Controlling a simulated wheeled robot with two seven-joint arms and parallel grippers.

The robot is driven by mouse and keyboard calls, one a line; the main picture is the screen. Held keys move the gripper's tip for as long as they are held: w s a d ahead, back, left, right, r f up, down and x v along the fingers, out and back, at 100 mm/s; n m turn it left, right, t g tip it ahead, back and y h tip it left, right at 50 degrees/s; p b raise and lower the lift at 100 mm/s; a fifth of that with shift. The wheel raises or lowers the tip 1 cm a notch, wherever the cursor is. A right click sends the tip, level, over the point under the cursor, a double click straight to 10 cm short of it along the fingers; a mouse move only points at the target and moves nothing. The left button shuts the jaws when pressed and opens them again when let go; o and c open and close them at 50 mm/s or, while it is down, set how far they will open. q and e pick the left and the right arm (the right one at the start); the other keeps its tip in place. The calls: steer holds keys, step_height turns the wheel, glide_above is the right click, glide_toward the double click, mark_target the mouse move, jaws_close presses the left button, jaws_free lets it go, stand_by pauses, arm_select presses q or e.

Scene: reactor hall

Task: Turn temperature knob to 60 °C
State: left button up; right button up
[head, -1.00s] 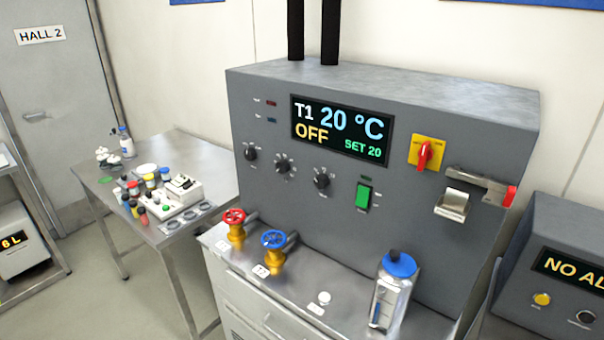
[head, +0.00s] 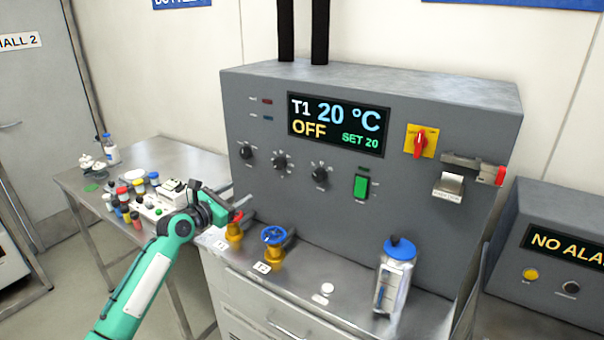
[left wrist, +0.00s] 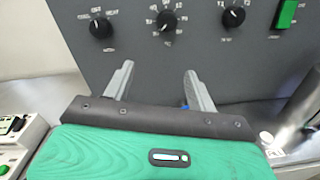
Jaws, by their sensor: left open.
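Three black knobs sit in a row on the grey panel: a left knob (head: 246,151), a middle knob (head: 279,162) and a right knob (head: 319,174). The display (head: 339,126) reads T1 20 °C, OFF, SET 20. My left gripper (head: 240,207) is open and empty, below the knobs and apart from them. My right gripper is not in view.
A red-handled valve (head: 235,232), partly behind my left gripper, and a blue-handled valve (head: 275,240) stand below the panel. A bottle with a blue cap (head: 396,275) stands at the right. A green switch (head: 361,187) and a red rotary switch (head: 420,141) are on the panel.

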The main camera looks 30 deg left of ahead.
arm_select(q)
step_height(320, 180, up, 2)
steer(key=p, duration=0.2)
glide_toward(277, 166)
steer(key=shift+h, duration=0.4)
steer(key=w, duration=0.6)
steer(key=shift+w+d+f, duration=0.1)
steer(key=shift+w+d, duration=0.1)
steer(key=shift+d, duration=0.2)
steer(key=shift+w+d, duration=0.15)
steer(key=shift+w, duration=0.6)
steer(key=c, duration=1)
